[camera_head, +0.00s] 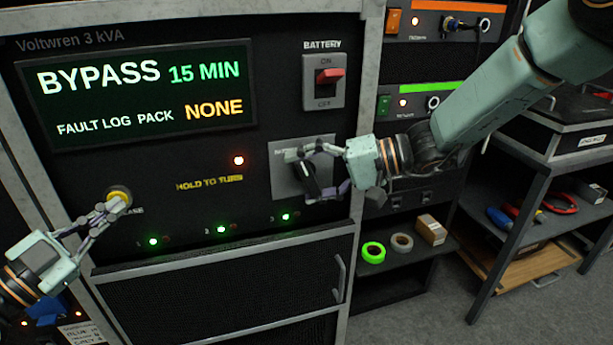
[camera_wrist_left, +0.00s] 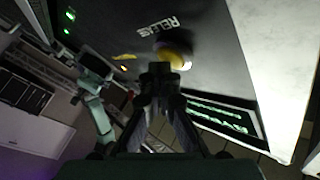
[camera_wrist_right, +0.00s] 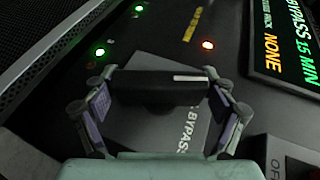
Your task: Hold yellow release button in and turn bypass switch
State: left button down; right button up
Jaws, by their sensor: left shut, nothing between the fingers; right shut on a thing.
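The yellow release button (camera_head: 119,196) is on the left of the black UPS panel. My left gripper (camera_head: 113,206) is shut and empty, its fingertips at the button and covering part of it. In the left wrist view the button (camera_wrist_left: 176,56) shows just beyond the closed fingertips (camera_wrist_left: 160,70). The bypass switch (camera_head: 311,178) is a black bar knob on a grey plate (camera_head: 284,180). My right gripper (camera_head: 318,172) is shut on the knob. In the right wrist view the fingers hold the two ends of the knob (camera_wrist_right: 160,88), whose white mark points right.
A red light (camera_head: 238,160) glows above HOLD TO TURN. The red battery switch (camera_head: 329,76) is above the bypass plate. Tape rolls (camera_head: 373,252) lie on a shelf at right.

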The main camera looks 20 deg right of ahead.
jog(key=shift+y, duration=0.6)
jog(key=o, duration=1)
jog(key=v, duration=1.2)
jog(key=shift+s, duration=0.15)
pick_arm(q)
jog(key=shift+s, duration=0.1)
jog(key=shift+s+p, duration=0.45)
jog(key=shift+s, duration=0.4)
pick_arm(e)
jog(key=shift+a+r, duration=0.1)
jog(key=shift+r, duration=0.3)
